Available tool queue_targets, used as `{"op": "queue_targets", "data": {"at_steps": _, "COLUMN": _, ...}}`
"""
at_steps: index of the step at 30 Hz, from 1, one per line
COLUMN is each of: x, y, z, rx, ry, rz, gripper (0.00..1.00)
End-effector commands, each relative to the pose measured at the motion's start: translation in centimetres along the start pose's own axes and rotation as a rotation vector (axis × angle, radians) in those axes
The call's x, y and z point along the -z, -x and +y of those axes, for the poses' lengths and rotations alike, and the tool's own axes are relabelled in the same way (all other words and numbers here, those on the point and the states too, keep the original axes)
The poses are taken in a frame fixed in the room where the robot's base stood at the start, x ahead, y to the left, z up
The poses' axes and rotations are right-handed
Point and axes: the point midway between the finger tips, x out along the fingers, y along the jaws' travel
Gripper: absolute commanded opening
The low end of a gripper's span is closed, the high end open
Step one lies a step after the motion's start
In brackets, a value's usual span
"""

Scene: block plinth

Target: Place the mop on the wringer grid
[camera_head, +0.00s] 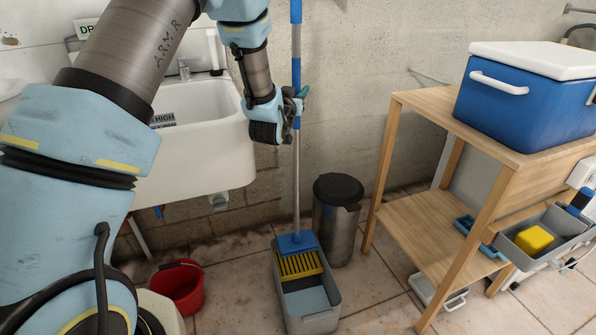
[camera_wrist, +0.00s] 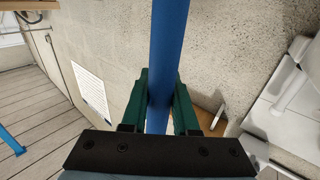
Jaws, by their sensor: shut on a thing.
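The mop (camera_head: 296,180) stands upright, with a blue and grey handle and a flat blue head (camera_head: 297,243) at its foot. My gripper (camera_head: 297,97) is shut on the handle; in the wrist view its green fingers (camera_wrist: 160,103) clasp the blue handle (camera_wrist: 167,45) from both sides. The yellow slatted wringer grid (camera_head: 300,266) lies across the grey bucket (camera_head: 313,324). The mop head appears at the grid's far end and hides that part. I cannot tell whether it touches the grid or hovers just above it.
A dark lidded bin (camera_head: 336,225) stands close behind the bucket on the right. A red bucket (camera_head: 180,288) is at left, below the white sink (camera_head: 205,150). A wooden shelf unit (camera_head: 440,125) bears a blue cooler (camera_head: 525,98). Tiled floor between bucket and shelf is clear.

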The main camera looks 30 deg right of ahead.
Motion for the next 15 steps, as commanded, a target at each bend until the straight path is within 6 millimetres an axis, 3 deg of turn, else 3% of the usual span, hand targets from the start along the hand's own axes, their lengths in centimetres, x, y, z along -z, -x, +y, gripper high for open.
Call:
{"op": "queue_targets", "data": {"at_steps": 6, "x": -3.6, "y": 0.1, "z": 0.0, "rx": 0.000, "ry": 0.000, "rz": -0.002, "gripper": 0.00}}
{"op": "queue_targets", "data": {"at_steps": 15, "x": -6.7, "y": 0.1, "z": 0.0, "rx": 0.000, "ry": 0.000, "rz": 0.000, "gripper": 0.00}}
